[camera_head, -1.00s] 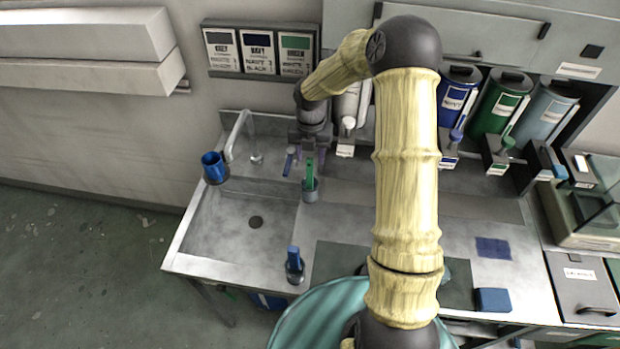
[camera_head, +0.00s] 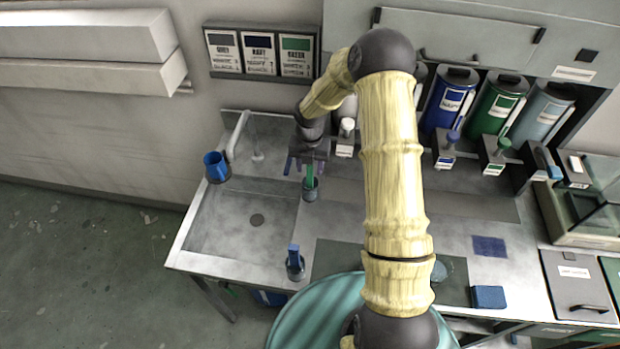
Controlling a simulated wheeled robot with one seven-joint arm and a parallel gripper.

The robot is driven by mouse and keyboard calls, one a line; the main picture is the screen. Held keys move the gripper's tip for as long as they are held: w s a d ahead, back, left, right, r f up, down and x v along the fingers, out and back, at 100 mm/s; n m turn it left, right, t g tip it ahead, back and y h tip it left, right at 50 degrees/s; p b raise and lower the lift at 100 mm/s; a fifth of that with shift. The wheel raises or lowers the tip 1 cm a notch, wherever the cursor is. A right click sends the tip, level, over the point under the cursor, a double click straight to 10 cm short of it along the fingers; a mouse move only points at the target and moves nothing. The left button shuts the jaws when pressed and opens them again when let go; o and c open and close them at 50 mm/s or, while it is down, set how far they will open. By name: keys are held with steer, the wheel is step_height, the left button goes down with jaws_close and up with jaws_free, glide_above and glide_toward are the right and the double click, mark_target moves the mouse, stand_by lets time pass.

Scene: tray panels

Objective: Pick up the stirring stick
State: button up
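A green stick (camera_head: 309,174), which looks like the stirring stick, stands upright in a small grey cup (camera_head: 311,192) at the right side of the sink. My gripper (camera_head: 306,167) points down at the top of the stick. Its fingers appear apart, one on each side of the stick in this view. I see no clear contact, and the depth between fingers and stick is hard to judge. The stick's upper end is partly hidden by the gripper.
A blue mug (camera_head: 215,165) stands at the sink's back left near the tap (camera_head: 236,135). A dark cup with a blue item (camera_head: 295,264) is at the front. Dispensers (camera_head: 448,103) line the back right. A blue sponge (camera_head: 488,297) lies on the counter.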

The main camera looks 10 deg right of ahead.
jaws_close()
steer(key=shift+d, duration=0.1)
steer(key=r+b, duration=0.1)
steer(key=r, duration=0.5)
steer(key=r+b, duration=0.2)
steer(key=r, duration=0.4)
steer(key=shift+s, duration=0.2)
steer(key=s+a+b, duration=0.2)
steer(key=s+a, duration=0.1)
steer(key=s, duration=0.5)
steer(key=s+a+b, duration=0.2)
steer(key=s+a, duration=0.2)
steer(key=s, duration=0.4)
steer(key=shift+b, duration=0.35)
